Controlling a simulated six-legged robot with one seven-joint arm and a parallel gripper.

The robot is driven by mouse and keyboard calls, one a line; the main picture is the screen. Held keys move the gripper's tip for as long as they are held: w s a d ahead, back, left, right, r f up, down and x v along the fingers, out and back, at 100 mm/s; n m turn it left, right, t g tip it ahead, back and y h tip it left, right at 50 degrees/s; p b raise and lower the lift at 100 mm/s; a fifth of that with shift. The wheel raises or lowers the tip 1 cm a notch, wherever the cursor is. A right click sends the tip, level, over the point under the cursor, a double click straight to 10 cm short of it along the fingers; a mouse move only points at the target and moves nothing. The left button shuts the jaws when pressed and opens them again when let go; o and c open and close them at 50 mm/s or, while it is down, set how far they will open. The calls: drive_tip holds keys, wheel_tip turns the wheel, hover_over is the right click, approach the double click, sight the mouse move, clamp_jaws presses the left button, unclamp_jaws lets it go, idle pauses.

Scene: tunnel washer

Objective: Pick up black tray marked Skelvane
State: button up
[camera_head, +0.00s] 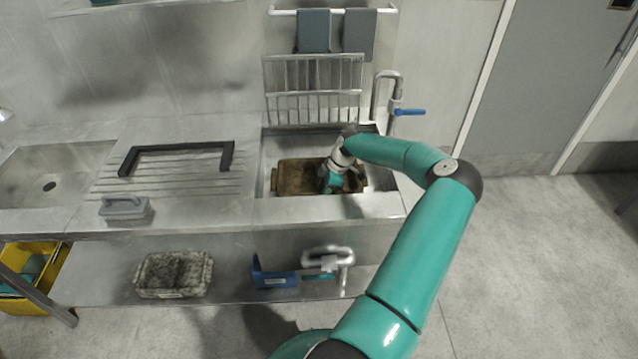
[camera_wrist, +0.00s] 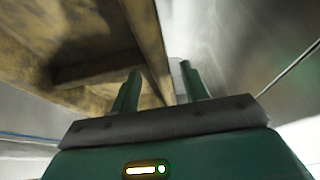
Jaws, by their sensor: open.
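A dirty tray (camera_head: 300,178), dark under brown grime, lies in the right-hand sink basin in the head view. No Skelvane marking is readable on it. My gripper (camera_head: 333,182) is down in the basin at the tray's right part, hiding some of it. In the wrist view, the grimy tray (camera_wrist: 75,45) fills the upper left, with an inner divider. My gripper's two green fingers (camera_wrist: 160,88) are open, and the tray's side wall runs down toward the gap between them. Contact cannot be told.
A speckled grey tray (camera_head: 173,274) and a blue holder (camera_head: 274,274) are on the lower shelf. The tap (camera_head: 388,100) stands behind the basin's right corner, beside a rack (camera_head: 313,90).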

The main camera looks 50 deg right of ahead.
drive_tip(key=shift+f, duration=0.1)
clamp_jaws()
idle(0.4)
